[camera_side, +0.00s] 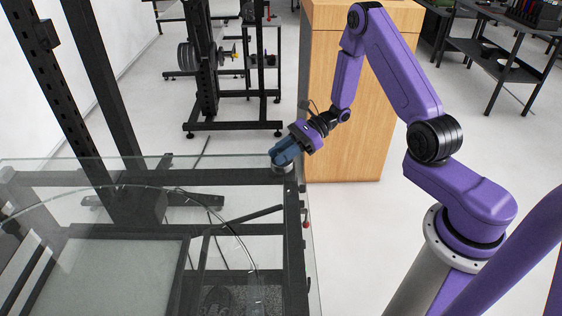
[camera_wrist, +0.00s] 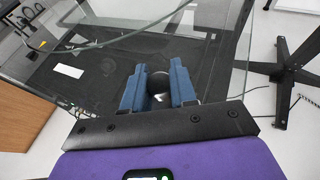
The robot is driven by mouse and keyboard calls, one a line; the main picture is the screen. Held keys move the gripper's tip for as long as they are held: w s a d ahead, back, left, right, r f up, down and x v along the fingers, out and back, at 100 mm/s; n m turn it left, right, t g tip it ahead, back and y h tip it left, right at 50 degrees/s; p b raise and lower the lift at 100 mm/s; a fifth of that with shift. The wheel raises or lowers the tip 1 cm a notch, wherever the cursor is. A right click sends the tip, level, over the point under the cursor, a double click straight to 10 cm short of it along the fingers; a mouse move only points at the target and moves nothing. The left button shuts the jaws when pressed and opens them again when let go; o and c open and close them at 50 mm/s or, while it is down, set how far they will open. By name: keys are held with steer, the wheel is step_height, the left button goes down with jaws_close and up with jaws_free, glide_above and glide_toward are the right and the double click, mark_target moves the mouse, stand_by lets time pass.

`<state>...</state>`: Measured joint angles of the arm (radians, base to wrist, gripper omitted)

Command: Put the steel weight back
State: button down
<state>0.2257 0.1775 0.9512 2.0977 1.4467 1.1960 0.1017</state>
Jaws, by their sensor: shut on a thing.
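My gripper (camera_side: 279,158), with blue fingers, points down and left at the far right corner of the glass table. In the wrist view my gripper (camera_wrist: 158,70) is shut on the steel weight (camera_wrist: 158,84), which shows as a dark rounded top between the two fingers. In the side view only a small grey part of the steel weight (camera_side: 283,170) shows below the fingertips. It is at or just above the glass; I cannot tell whether it touches.
The glass table (camera_side: 110,190) has a dark frame and its right edge is close to my gripper. A curved clear edge crosses its middle. A wooden cabinet (camera_side: 345,110) stands behind my arm. A black rack (camera_side: 205,70) stands at the back.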

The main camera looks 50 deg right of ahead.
steer(key=shift+w+f, duration=0.1)
steer(key=shift+f, duration=1.45)
steer(key=shift+f, duration=0.15)
steer(key=c, duration=0.9)
jaws_free()
